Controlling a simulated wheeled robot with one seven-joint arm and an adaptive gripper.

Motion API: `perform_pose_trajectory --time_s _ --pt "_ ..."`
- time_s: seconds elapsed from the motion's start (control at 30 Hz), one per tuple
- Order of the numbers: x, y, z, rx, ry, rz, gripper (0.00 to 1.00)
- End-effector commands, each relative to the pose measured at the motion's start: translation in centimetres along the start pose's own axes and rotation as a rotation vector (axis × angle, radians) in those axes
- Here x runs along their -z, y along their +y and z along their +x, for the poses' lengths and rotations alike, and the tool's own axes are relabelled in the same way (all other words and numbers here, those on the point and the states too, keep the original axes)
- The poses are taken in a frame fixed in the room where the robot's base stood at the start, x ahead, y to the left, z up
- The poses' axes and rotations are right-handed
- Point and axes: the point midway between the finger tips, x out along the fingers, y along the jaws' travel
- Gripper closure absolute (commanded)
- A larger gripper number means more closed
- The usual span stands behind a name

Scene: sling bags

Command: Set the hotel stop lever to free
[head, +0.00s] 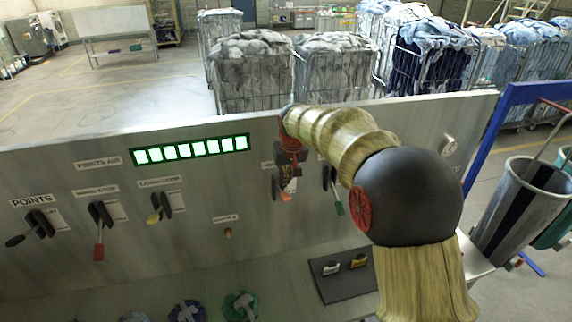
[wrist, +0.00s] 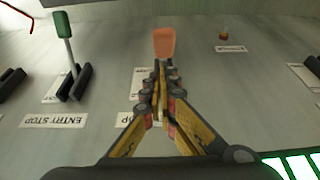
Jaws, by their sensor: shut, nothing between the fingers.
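An orange-handled lever (head: 286,197) sits on the sloping grey panel, its handle hanging down toward the panel's lower edge. My gripper (head: 288,178) is over this lever and hides most of its shaft and label. In the wrist view the orange handle (wrist: 165,42) shows just beyond my fingertips (wrist: 160,78). The fingers are shut with nothing between them; I cannot tell whether they touch the lever. Its label is mostly covered, so I cannot read "hotel stop" on it.
To the left are a yellow-handled lever (head: 154,215), a red-handled lever (head: 98,246) and a black POINTS lever (head: 24,238). A lit green display (head: 190,150) is above them. A small orange button (head: 228,232) is at lower middle. Laundry cages (head: 255,75) stand behind the panel.

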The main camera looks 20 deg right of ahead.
Motion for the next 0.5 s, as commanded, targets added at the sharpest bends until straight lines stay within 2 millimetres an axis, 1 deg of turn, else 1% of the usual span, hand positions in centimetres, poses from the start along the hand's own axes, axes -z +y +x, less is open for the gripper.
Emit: perform_pose_trajectory --time_s 0.1,0.2,0.5 --pt "-0.8 0.0 0.7 0.0 0.0 0.0 1.0" --pt "-1.2 0.0 1.1 0.0 0.001 0.0 1.0" --pt "-1.4 0.0 1.3 0.0 0.001 0.0 1.0"
